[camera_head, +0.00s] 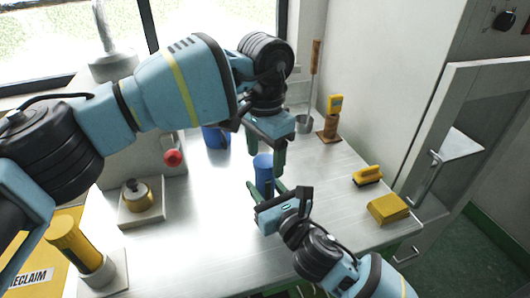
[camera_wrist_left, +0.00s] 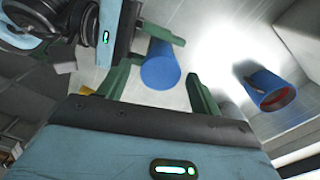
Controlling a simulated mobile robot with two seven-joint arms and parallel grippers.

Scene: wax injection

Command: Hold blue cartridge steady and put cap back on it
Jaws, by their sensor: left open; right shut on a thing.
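A blue cartridge (camera_head: 263,171) stands upright near the middle of the bench; it also shows in the left wrist view (camera_wrist_left: 160,66). My right gripper (camera_head: 267,190) is shut on its lower part, with the green fingers on either side. My left gripper (camera_head: 266,147) is open above the cartridge, its fingers pointing down and apart from it. A second blue cylinder (camera_head: 212,138) stands farther back, partly hidden by my left arm. In the left wrist view it shows an open end with a reddish inside (camera_wrist_left: 277,98). I cannot pick out a separate cap.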

